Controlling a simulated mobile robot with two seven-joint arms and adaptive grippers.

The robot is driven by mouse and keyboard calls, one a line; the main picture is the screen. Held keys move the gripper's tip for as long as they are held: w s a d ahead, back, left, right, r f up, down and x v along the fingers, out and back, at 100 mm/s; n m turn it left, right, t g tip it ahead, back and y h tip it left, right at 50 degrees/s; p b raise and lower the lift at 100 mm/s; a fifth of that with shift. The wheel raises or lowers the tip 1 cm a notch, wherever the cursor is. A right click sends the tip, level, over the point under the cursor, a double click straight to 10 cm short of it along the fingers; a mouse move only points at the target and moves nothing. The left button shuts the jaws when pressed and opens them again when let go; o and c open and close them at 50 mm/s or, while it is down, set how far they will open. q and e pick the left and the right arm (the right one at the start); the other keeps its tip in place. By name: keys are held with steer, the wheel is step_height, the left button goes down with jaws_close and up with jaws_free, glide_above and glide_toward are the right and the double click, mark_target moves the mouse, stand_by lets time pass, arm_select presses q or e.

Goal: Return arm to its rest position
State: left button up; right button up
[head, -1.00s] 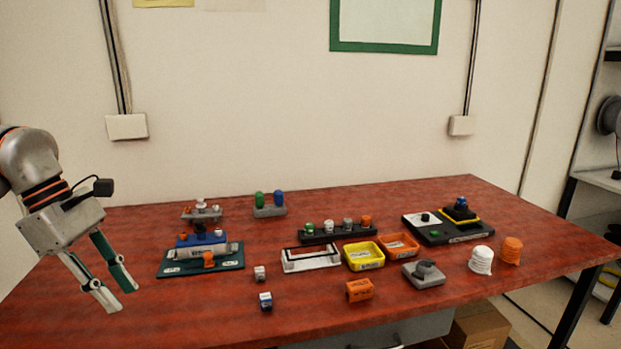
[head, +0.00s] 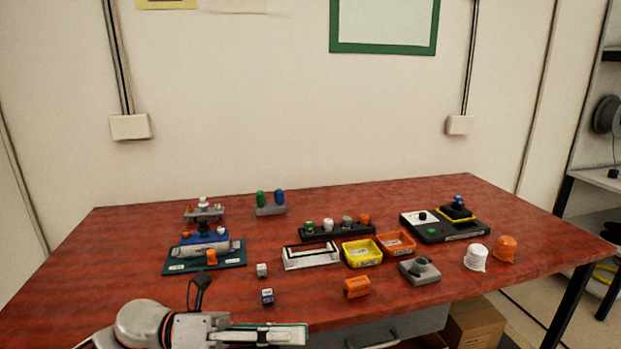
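My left arm enters at the bottom left of the head view. Its gripper (head: 295,336) is low over the front edge of the red table (head: 210,297), pointing right. The fingers are seen edge-on and overlap, so their gap is hidden. No object shows at the fingertips. My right arm and gripper are not in view.
Near the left gripper are two small cubes (head: 267,296) and a green base with a blue device (head: 205,256). Further right are a yellow tray (head: 362,262), an orange tray (head: 397,253), an orange block (head: 357,288) and a grey knob block (head: 419,270).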

arm_select(q)
steer(key=w+a+f+n+t+y, duration=0.1)
steer(key=a+f+n+t+y, duration=0.2)
steer(key=f+n+t, duration=0.5)
steer(key=w+a+f+n+t+y+p, duration=0.1)
steer(key=a+f+n+t+y, duration=0.15)
steer(key=n, duration=0.95)
steer(key=w+a+f+n+t+y, duration=0.25)
steer(key=f+n+t, duration=0.3)
steer(key=n, duration=0.45)
steer(key=s+a+f+n+g+y, duration=0.1)
steer(key=s+a+f+n+y, duration=0.1)
steer(key=s+f, duration=0.4)
steer(key=s+a+f+n+g+y, duration=0.2)
steer(key=s+f+n, duration=0.3)
steer(key=f, duration=0.3)
steer(key=s+a+f+n+g+y+p, duration=0.1)
steer(key=s+a+f+n+g+y, duration=0.1)
steer(key=s+a+f+n+y, duration=0.2)
step_height(320, 180, down, 3)
steer(key=s, duration=0.2)
steer(key=shift+s+a+n, duration=0.3)
steer(key=shift+s+n, duration=0.05)
steer(key=shift+n, duration=0.05)
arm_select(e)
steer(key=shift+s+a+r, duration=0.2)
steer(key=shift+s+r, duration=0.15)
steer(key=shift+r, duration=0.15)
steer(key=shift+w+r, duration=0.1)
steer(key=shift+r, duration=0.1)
